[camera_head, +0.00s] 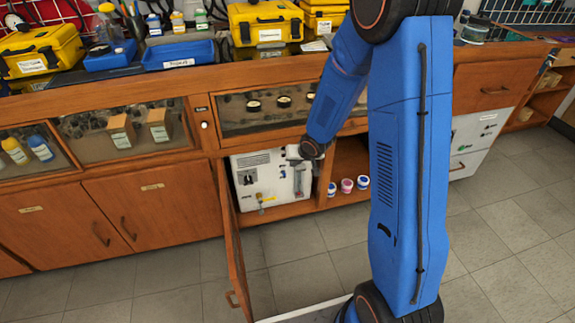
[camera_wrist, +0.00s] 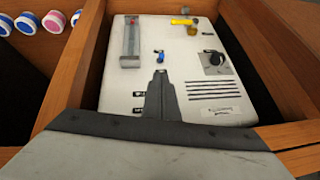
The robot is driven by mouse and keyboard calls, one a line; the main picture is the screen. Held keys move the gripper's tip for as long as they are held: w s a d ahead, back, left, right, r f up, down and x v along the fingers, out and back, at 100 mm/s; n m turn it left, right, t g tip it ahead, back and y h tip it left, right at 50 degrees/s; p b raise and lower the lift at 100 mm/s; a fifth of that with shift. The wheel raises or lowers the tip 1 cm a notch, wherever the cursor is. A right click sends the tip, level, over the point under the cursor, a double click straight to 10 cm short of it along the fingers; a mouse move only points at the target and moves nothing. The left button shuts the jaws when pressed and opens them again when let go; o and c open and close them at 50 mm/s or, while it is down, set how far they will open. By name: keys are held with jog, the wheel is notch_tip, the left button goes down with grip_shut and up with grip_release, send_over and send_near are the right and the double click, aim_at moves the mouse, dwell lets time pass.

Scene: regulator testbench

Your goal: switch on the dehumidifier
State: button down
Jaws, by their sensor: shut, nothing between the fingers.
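The dehumidifier, a white box (camera_head: 268,190), stands in an open cabinet bay under the bench. Its white front panel (camera_wrist: 185,95) fills the middle of the wrist view, which shows it upside down compared with the head view. The panel carries a small blue switch (camera_wrist: 159,57), a grey gauge-like column (camera_wrist: 131,38), a dark round knob on a plate (camera_wrist: 215,60), a yellow valve (camera_wrist: 184,21) and vent slots. My gripper (camera_wrist: 160,75) is shut and empty. Its tips appear just short of the blue switch; I cannot tell whether they touch the panel.
The open wooden door (camera_head: 232,245) hangs at the left of the bay. Wooden frame edges close in around the panel. Several small round jars (camera_head: 346,185) stand in the neighbouring bay. Yellow cases (camera_head: 268,25) and blue trays (camera_head: 178,57) stand on the bench. The tiled floor in front shows free room.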

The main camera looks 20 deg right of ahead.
jog(key=shift+w+f, duration=0.35)
send_near(284, 172)
jog(key=shift+x, duration=2.55)
